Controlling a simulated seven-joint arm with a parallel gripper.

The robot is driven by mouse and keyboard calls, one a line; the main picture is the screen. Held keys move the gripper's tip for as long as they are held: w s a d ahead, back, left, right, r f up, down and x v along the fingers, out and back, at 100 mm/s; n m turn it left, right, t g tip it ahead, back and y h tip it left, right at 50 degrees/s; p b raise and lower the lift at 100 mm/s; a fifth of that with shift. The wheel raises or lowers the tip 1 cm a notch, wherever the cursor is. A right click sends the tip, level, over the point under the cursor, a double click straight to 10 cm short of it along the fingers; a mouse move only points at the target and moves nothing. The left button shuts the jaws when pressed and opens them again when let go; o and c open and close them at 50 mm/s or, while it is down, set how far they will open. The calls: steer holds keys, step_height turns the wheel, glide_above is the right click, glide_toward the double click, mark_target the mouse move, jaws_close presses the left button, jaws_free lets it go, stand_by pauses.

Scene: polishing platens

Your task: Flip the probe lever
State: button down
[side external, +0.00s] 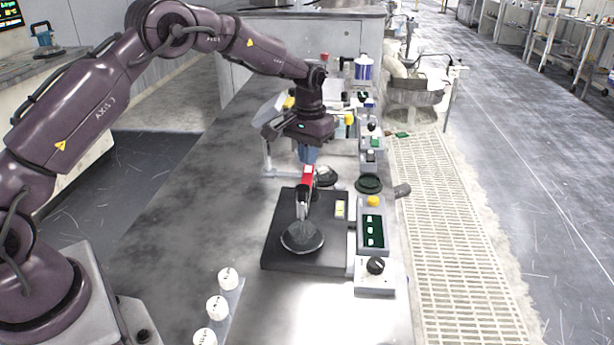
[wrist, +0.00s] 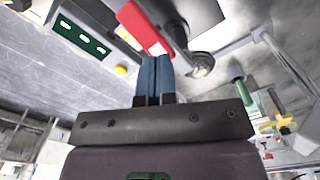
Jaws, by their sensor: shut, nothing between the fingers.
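The lever appears to be the red part (side external: 308,176) on the probe stand, above a dark round disc (side external: 302,238) on a black base plate (side external: 275,249). In the wrist view the red part (wrist: 138,24) shows large, with a white end close to the fingertips. My gripper (side external: 308,160) points down with blue fingers, just above the red part. In the wrist view its fingers (wrist: 155,60) are together and hold nothing. I cannot tell whether they touch the red part. The probe's lower end is partly hidden in the wrist view.
White cylinders (side external: 217,307) stand at the front left. The bench left of the plate is clear.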

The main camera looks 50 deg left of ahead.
mark_target(308, 169)
steer(key=shift+f, duration=0.95)
stand_by(0.3)
steer(key=shift+r, duration=3.55)
steer(key=shift+s+f, duration=0.1)
steer(key=shift+f, duration=0.15)
steer(key=s+d+r+m+t, duration=0.1)
steer(key=s+r, duration=0.4)
steer(key=s, duration=0.5)
steer(key=s+d+r+m+t, duration=0.1)
steer(key=s+d+r, duration=0.3)
steer(key=s, duration=0.7)
steer(key=s+d+r+m+t, duration=0.1)
steer(key=s+d+r+t, duration=0.2)
steer(key=s, duration=0.8)
step_height(308, 169, up, 3)
steer(key=shift+f+t, duration=0.1)
steer(key=shift+t, duration=0.2)
